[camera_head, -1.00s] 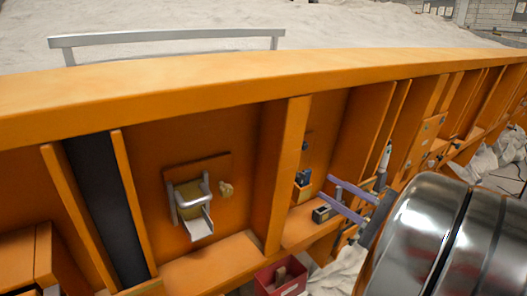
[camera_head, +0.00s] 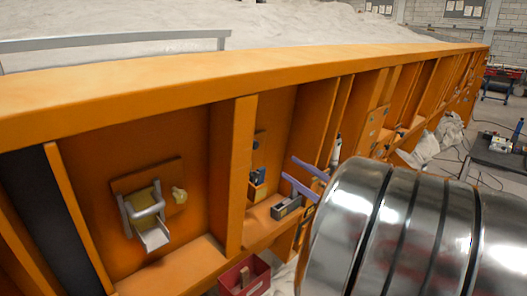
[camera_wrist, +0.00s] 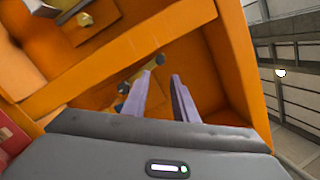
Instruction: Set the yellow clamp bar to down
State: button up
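The clamp (camera_head: 143,212) is mounted on a brown plate on the orange panel at left in the head view. It has a silver U-shaped bar (camera_head: 147,217), a silver tongue pointing down and out, and a yellowish plate behind. I cannot tell which part is the yellow bar. My gripper (camera_head: 303,173) has two purple fingers, apart and empty, well right of the clamp; they also show in the wrist view (camera_wrist: 160,97).
An orange rib (camera_head: 236,180) stands between the clamp's bay and the bay near my gripper. That bay holds a dark box (camera_head: 287,207) and a blue-and-orange part (camera_head: 257,185). A red bin (camera_head: 245,275) sits below. An orange beam (camera_head: 230,75) runs along the top.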

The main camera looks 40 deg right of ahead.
aim_at(258, 147)
jog(key=x, duration=1.1)
jog(key=shift+c, duration=0.2)
grip_shut()
dwell(0.4)
